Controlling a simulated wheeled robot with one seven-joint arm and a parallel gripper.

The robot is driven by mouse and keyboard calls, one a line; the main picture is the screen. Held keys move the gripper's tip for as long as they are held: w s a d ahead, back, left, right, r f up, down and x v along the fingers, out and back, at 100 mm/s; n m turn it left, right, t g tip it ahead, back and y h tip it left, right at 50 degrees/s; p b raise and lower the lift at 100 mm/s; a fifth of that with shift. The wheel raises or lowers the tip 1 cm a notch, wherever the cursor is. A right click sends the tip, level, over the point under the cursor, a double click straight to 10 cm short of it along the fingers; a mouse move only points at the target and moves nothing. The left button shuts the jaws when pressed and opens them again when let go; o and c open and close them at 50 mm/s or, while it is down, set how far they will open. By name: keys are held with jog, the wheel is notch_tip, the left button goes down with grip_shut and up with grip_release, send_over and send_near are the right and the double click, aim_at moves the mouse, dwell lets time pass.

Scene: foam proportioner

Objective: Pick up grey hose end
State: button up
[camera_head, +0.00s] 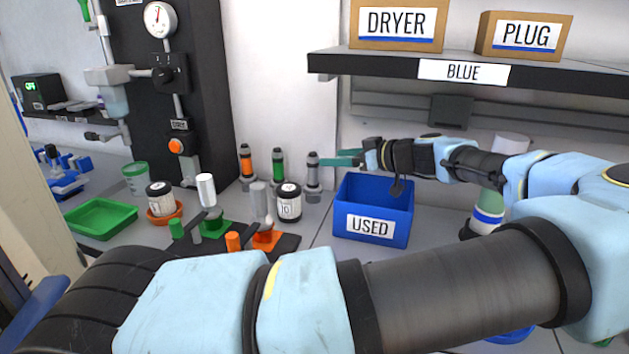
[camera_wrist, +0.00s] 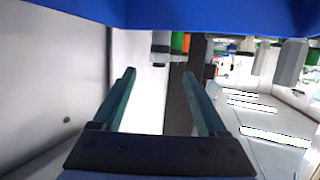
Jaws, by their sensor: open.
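Three upright hose ends stand in a row against the back wall. The grey hose end (camera_head: 313,178) is the rightmost, beside the green-banded one (camera_head: 279,167) and the orange-banded one (camera_head: 246,162). My gripper (camera_head: 326,158) reaches in from the right with its teal fingers open, the tips close to the grey hose end's upper part. In the wrist view, my gripper (camera_wrist: 159,74) is open with nothing between its fingers. The grey hose end (camera_wrist: 160,42) shows there beyond the fingertips, roughly in line with the gap. Whether a finger touches it cannot be told.
The blue USED bin (camera_head: 372,208) stands just below my wrist. A white jar labelled 10 (camera_head: 289,203) stands in front of the hose ends. The shelf (camera_head: 470,70) with DRYER and PLUG boxes hangs above my arm. A green tray (camera_head: 101,218) lies at left.

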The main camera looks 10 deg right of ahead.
aim_at(317, 157)
jog(key=x, duration=0.3)
jog(key=shift+w+a+p, duration=0.15)
jog(key=shift+w+p, duration=0.05)
jog(key=shift+p, duration=0.2)
jog(key=p+x, duration=0.3)
jog(key=x, duration=0.1)
jog(key=shift+w+a+f, duration=0.15)
jog(key=shift+w, duration=0.1)
jog(key=shift+w+a+f, duration=0.2)
jog(key=shift+w+f, duration=0.05)
jog(key=shift+f, duration=0.05)
grip_shut()
dwell(0.6)
